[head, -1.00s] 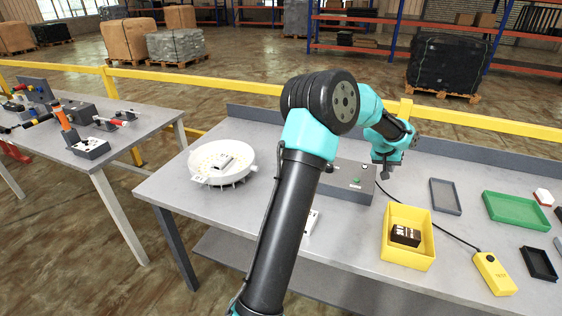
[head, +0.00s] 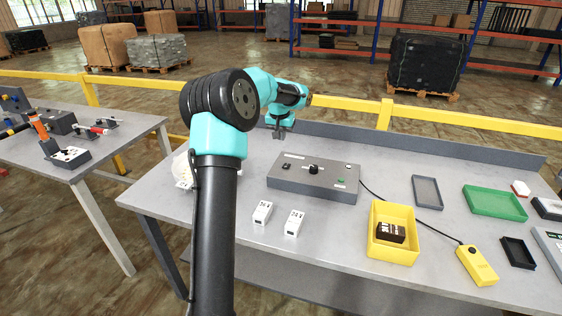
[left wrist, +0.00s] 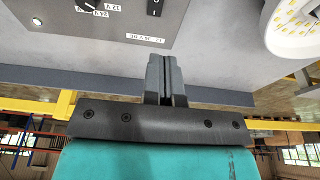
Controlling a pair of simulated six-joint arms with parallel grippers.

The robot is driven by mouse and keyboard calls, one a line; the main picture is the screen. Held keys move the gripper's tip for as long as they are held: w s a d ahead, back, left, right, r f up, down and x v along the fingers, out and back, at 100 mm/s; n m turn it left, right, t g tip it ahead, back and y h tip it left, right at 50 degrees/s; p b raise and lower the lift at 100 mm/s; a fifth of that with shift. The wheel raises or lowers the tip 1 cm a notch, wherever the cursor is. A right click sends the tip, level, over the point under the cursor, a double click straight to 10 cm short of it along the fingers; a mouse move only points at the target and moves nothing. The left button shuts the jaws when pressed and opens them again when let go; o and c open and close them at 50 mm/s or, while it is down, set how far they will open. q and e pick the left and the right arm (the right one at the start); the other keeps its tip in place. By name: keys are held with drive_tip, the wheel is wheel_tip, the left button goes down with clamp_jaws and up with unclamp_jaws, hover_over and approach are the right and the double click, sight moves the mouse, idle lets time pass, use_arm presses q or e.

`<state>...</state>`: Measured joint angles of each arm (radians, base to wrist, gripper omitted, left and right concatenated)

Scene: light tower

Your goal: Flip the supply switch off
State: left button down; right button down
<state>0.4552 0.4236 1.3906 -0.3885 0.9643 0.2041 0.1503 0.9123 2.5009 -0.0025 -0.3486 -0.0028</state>
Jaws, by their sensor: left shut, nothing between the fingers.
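The grey control box (head: 315,182) stands on the table with a black knob (head: 313,169), a green button (head: 340,181) and a small black switch (head: 286,166) near its left end. In the left wrist view the switch (left wrist: 155,7) is cut by the top edge, beside part of the dial marks; its position cannot be read. My left gripper (head: 279,133) hangs behind and above the box's left end, apart from it. Its fingers (left wrist: 166,78) are shut and empty. My right gripper is not in view.
My left arm hides most of the round white lamp (head: 180,170), which also shows in the left wrist view (left wrist: 294,25). Two white blocks (head: 262,213) (head: 294,223) lie in front of the box. A yellow bin (head: 380,252) and cabled yellow pendant (head: 477,265) are right.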

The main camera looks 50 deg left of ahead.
sight(284, 167)
use_arm(q)
drive_tip(key=shift+f, duration=0.15)
drive_tip(key=x, duration=0.9)
drive_tip(key=s+x, duration=0.1)
drive_tip(key=x, duration=0.3)
drive_tip(key=shift+d+f, duration=0.25)
drive_tip(key=shift+f, duration=0.15)
drive_tip(key=shift+d, duration=0.1)
